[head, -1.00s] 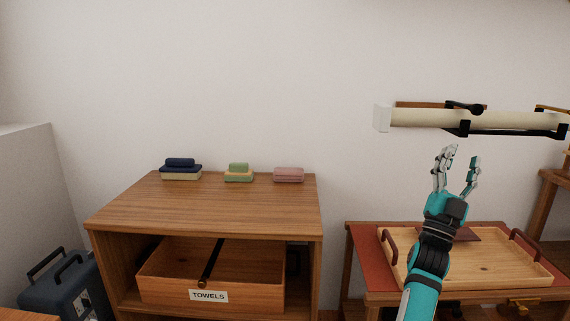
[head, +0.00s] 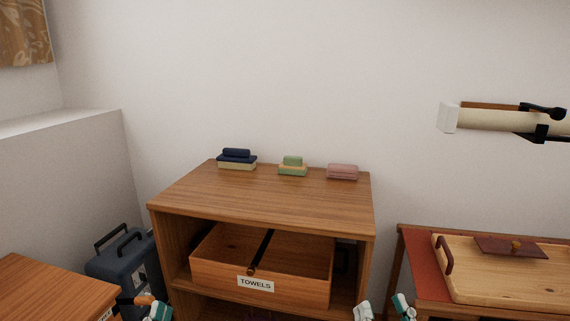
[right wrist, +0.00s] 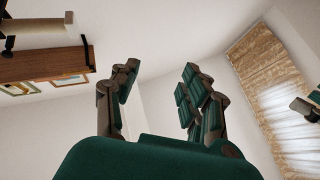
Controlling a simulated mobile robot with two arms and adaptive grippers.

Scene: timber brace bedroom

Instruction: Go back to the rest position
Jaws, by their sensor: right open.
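My right gripper (head: 383,308) is low in the head view, at the bottom edge, with only its fingertips showing. They stand apart in front of the right side of the wooden cabinet. In the right wrist view my right gripper (right wrist: 157,95) is open, with nothing between its fingers. A teal and white part of my left gripper (head: 157,310) shows at the bottom left of the head view, and its opening cannot be judged.
A wooden cabinet (head: 270,198) bears folded towels (head: 237,160) and holds a drawer labelled TOWELS (head: 255,284). A wooden tray (head: 510,287) lies on a table at right. A dark blue case (head: 125,268) stands left, beside a wooden surface (head: 50,290).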

